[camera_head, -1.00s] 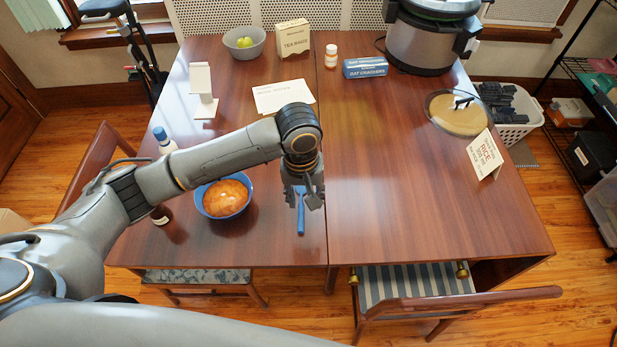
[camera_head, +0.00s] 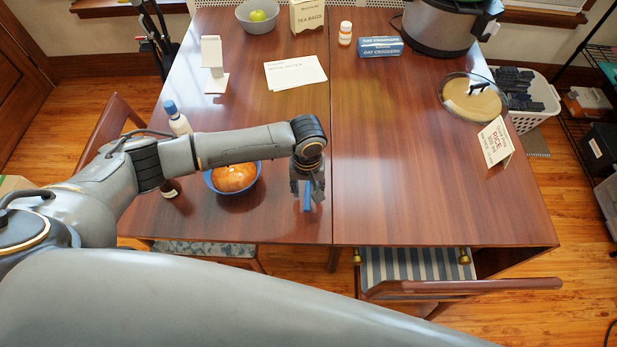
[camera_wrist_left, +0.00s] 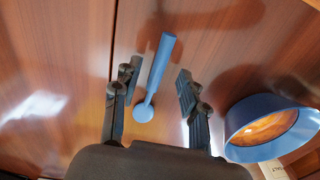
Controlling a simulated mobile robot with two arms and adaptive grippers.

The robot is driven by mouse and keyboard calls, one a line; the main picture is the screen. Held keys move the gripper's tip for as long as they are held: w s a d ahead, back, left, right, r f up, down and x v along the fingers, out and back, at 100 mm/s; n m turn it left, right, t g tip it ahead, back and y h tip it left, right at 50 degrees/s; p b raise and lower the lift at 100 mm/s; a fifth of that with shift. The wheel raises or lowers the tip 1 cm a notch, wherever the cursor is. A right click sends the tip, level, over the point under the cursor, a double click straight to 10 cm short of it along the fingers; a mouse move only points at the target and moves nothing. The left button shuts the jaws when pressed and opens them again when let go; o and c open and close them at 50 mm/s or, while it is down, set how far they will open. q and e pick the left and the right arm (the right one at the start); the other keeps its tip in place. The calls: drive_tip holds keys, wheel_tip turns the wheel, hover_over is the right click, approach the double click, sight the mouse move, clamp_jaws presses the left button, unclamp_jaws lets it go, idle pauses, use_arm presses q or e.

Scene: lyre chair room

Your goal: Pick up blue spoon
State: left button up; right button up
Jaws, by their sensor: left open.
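The blue spoon (camera_head: 307,196) lies on the brown wooden table; in the head view my left gripper hides part of it. In the left wrist view the whole spoon (camera_wrist_left: 155,80) shows, with its thick handle pointing away and its small round bowl nearer to my palm. My left gripper (camera_head: 308,188) is open above the spoon. In the left wrist view the fingers (camera_wrist_left: 157,88) stand on either side of the spoon, with a gap on both sides. My right gripper is not in view.
A blue bowl (camera_head: 211,184) with orange-brown contents stands beside the spoon, with bottles (camera_head: 177,122) near it. A rice card (camera_head: 494,143) and a glass lid (camera_head: 463,103) are at the right. The table's right half is mostly clear.

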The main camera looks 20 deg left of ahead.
use_arm(q)
drive_tip(key=shift+w+f, duration=0.1)
drive_tip(key=shift+f, duration=1.25)
clamp_jaws()
drive_tip(key=shift+r, duration=0.15)
